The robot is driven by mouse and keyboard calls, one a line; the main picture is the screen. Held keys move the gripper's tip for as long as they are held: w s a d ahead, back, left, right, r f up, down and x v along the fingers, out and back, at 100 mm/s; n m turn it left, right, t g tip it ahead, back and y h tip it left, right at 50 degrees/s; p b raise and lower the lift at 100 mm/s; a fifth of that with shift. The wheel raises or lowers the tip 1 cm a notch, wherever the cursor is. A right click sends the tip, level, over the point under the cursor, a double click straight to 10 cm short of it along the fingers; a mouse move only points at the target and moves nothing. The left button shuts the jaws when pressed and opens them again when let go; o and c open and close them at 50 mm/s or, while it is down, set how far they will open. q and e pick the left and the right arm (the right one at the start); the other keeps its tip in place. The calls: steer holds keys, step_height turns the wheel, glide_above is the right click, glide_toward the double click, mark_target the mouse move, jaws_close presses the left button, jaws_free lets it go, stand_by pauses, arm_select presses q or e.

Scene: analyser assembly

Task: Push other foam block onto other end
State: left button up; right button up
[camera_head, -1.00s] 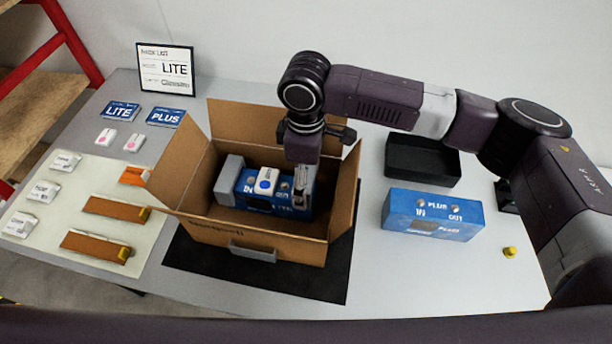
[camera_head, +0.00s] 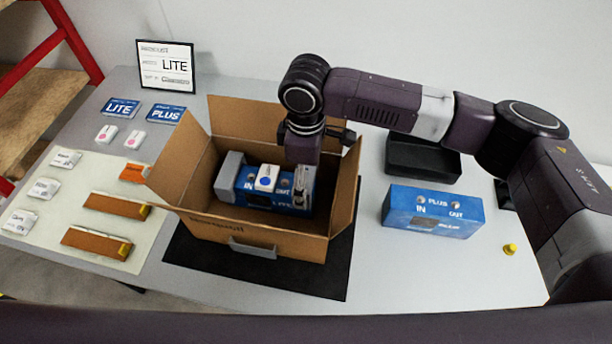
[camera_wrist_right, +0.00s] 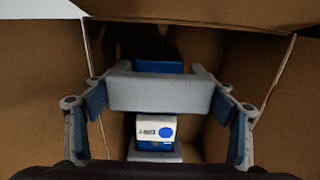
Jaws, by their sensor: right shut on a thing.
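The blue LITE analyser (camera_head: 276,190) lies in the open cardboard box (camera_head: 215,229), with a white module with a blue dot (camera_head: 267,178) on top. One grey foam block (camera_head: 229,178) sits at its left end; this block also shows low in the right wrist view (camera_wrist_right: 155,153). My right gripper (camera_head: 304,186) reaches down into the box at the analyser's right end. In the right wrist view it is shut on the other grey foam block (camera_wrist_right: 160,92), which spans between the fingers across the analyser. Whether that block is seated on the end is hidden. My left gripper is out of view.
The box stands on a black mat (camera_head: 317,282) with its flaps raised around my wrist. To the right are a blue PLUS unit (camera_head: 433,212), a black tray (camera_head: 422,159) and a yellow cap (camera_head: 509,250). Labels and brown strips (camera_head: 96,243) lie at left.

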steer(key=shift+d+f, duration=0.1)
steer(key=shift+f, duration=0.5)
stand_by(0.5)
steer(key=o, duration=1)
steer(key=shift+w, duration=0.1)
steer(key=shift+r, duration=0.15)
step_height(320, 180, up, 7)
steer(key=p, duration=0.8)
